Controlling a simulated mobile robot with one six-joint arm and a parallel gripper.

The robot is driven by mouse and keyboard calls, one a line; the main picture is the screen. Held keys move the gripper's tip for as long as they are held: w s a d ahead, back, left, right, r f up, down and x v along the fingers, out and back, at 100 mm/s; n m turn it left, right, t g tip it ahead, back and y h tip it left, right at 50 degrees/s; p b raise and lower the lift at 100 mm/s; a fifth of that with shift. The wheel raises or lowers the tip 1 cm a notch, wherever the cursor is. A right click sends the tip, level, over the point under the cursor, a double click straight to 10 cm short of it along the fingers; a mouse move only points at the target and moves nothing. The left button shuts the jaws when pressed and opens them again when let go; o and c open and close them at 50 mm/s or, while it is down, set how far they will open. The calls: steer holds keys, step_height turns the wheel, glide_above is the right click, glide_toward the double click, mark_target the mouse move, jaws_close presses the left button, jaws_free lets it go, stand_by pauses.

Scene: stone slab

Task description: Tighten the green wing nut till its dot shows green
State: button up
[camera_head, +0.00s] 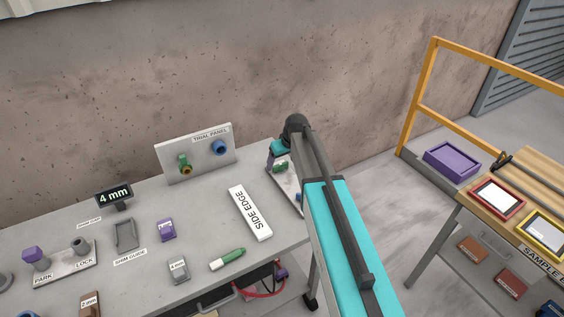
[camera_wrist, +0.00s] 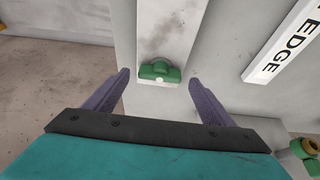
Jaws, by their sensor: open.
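The green wing nut (camera_wrist: 160,73) sits near the end of a pale grey plate (camera_wrist: 162,30) in the wrist view. A small pale, whitish dot shows at its middle; I see no green on the dot. In the head view the wing nut (camera_head: 280,168) is small, on the plate at the slab's right edge. My gripper (camera_wrist: 158,78) is open, its purple fingers on either side of the wing nut with a gap to each; I cannot tell the height between them. In the head view my gripper (camera_head: 272,157) is partly hidden by my arm.
The trial panel (camera_head: 212,155) stands at the back, bearing a green and a blue fitting. A green-and-white marker (camera_head: 227,260) and several small holders are on the slab (camera_head: 205,215). A yellow rail (camera_head: 418,85) stands right.

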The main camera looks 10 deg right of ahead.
steer(key=shift+p+x, duration=0.3)
steer(key=shift+x, duration=0.7)
steer(key=shift+c, duration=0.6)
steer(key=c, duration=1)
steer(key=shift+o, duration=0.2)
